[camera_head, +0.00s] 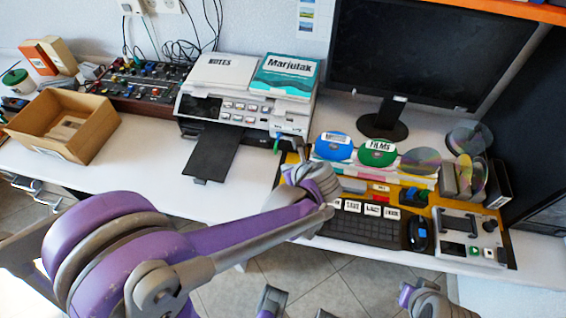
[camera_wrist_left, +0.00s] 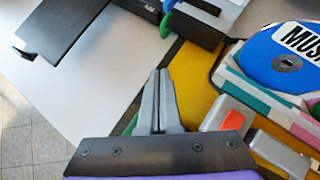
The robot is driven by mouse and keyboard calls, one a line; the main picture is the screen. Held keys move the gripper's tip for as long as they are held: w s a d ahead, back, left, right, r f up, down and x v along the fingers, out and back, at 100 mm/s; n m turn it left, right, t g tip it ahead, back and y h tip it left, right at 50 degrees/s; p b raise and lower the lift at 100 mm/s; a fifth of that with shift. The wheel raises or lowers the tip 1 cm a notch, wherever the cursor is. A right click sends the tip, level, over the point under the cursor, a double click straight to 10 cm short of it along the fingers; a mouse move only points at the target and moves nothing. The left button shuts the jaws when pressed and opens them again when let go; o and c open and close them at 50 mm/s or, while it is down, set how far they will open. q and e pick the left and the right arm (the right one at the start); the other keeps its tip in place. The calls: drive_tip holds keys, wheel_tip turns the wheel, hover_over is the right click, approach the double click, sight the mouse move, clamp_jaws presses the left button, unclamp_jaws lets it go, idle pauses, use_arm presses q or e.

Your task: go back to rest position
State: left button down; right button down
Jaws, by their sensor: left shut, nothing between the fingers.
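My left arm reaches in from the left in the head view. Its gripper (camera_head: 291,162) is over the left edge of the yellow desk mat (camera_head: 510,247), near the printer and the disc rack. In the left wrist view the two grey fingers (camera_wrist_left: 158,84) are together with nothing between them. They point past the rack, which holds a blue disc (camera_wrist_left: 283,58) labelled MUSIC. I cannot tell how high they are above the mat. Parts of mine show at the bottom edge, but the right gripper cannot be made out.
A printer (camera_head: 250,105) with an extended black tray (camera_head: 212,150) stands behind the left gripper. The disc rack (camera_head: 375,172), keyboard (camera_head: 362,228) and monitor (camera_head: 430,50) are to the right. White desk between box and tray is clear.

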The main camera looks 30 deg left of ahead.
use_arm(q)
drive_tip(key=v, duration=0.5)
drive_tip(key=shift+r+p, duration=0.35)
drive_tip(key=shift+p, duration=0.05)
use_arm(e)
drive_tip(key=shift+w+a+r, duration=0.2)
drive_tip(key=shift+w+r, duration=0.15)
drive_tip(key=shift+r, duration=0.2)
